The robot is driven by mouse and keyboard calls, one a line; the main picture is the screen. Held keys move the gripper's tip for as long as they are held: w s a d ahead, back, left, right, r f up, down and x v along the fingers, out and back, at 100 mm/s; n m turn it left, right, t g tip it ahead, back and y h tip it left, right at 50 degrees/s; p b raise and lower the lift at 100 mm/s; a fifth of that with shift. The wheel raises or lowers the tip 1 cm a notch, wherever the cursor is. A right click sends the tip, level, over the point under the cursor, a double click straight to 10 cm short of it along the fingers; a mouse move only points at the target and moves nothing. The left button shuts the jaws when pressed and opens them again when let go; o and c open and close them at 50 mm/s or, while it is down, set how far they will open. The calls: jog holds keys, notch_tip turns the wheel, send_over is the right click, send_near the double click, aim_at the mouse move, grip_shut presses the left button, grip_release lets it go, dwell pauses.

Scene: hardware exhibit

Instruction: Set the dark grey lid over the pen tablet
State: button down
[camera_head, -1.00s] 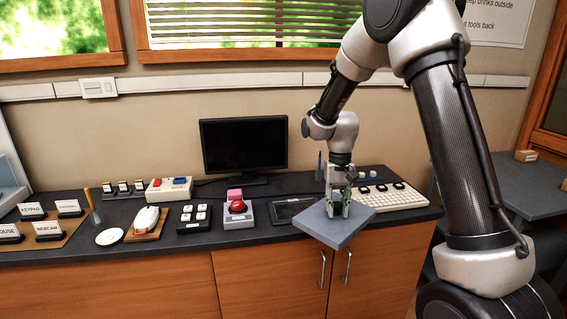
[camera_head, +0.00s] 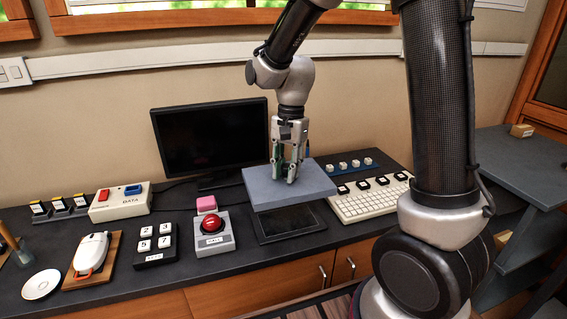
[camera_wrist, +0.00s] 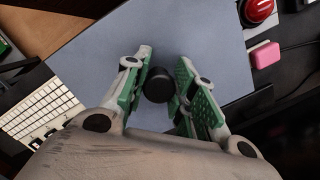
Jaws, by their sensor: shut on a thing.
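The dark grey lid (camera_head: 314,183) is a flat blue-grey slab held level above the counter. My gripper (camera_head: 287,178) is shut on the lid's round black knob (camera_wrist: 158,86), seen between the green-padded fingers in the wrist view. The lid's top (camera_wrist: 170,38) fills much of the wrist view. The pen tablet (camera_head: 287,219) is a dark flat panel lying on the counter below the lid. Its front part shows; its back part is hidden by the lid. A gap shows between lid and tablet.
The white keyboard (camera_head: 366,204) lies close on the right of the tablet. The red button box (camera_head: 213,238) and a pink block (camera_head: 206,203) stand on its left. The monitor (camera_head: 211,143) stands behind on the left.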

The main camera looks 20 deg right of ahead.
jog(key=shift+f, duration=5.25)
jog(key=shift+s+a, duration=0.1)
jog(key=shift+s, duration=0.05)
jog(key=shift+f, duration=0.9)
jog(key=c, duration=1.1)
grip_release()
jog(key=shift+o, duration=0.5)
jog(key=o, duration=0.4)
jog(key=shift+r, duration=0.15)
